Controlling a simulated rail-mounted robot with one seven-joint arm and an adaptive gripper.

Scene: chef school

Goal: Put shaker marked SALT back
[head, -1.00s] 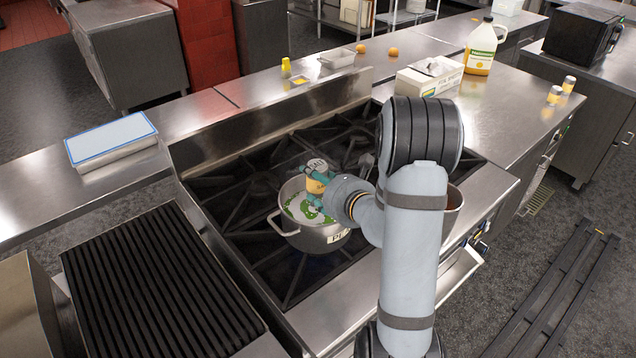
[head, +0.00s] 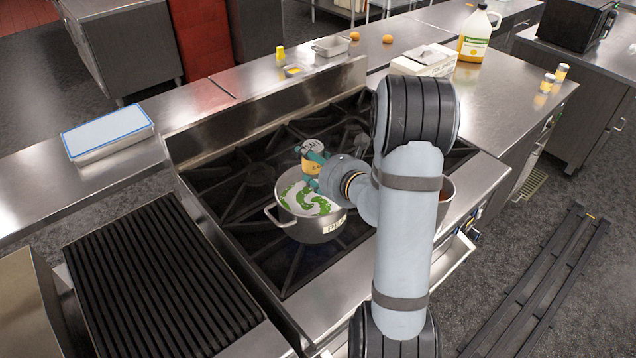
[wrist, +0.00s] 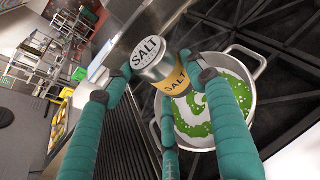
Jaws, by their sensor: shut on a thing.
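The SALT shaker (wrist: 160,62) has a silver lid and a yellow label, both reading SALT in the wrist view. My gripper (head: 313,164) is shut on it, with teal fingers on either side; the fingers also show large in the wrist view (wrist: 160,85). In the head view the shaker (head: 312,152) is held above the back part of a steel pot (head: 316,230) on the stove, lid up. The pot holds green pieces in white liquid, seen in the wrist view too (wrist: 245,98).
Two similar shakers (head: 552,78) stand on the right counter near its edge. A white box (head: 424,64) and a yellow jug (head: 477,40) are behind them to the left. A second pot (head: 446,195) is partly hidden behind my arm. Counter between box and shakers is clear.

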